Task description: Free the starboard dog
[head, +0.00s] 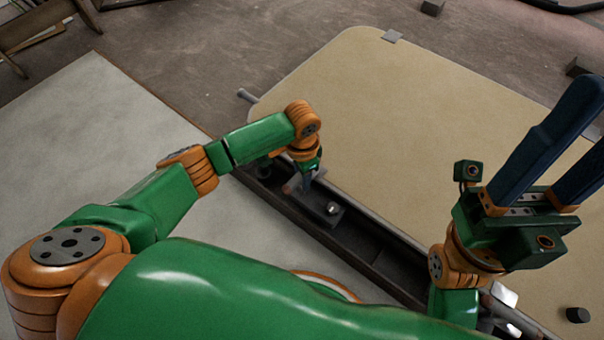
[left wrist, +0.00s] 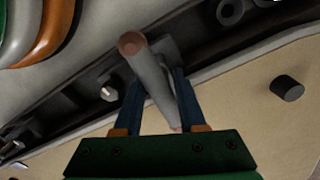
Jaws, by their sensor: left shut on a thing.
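My left gripper (head: 306,181) is at the dark frame along the near edge of the beige hatch panel (head: 400,130). In the left wrist view its blue fingers (left wrist: 158,85) are shut on a grey round-ended lever (left wrist: 149,72), which I take for the dog's handle. The lever sticks up from a dark mount on the frame and slants between the fingers. In the head view the gripper and wrist hide most of it. My right gripper (head: 581,128) is raised at the right, its long blue fingers apart and nothing seen between them.
A dark block with a bright bolt (head: 332,208) sits on the frame beside my left gripper. A short dark peg (head: 577,314) stands on the panel; a similar peg (left wrist: 287,88) shows in the wrist view. A grey rod end (head: 246,96) juts from the panel's far left edge.

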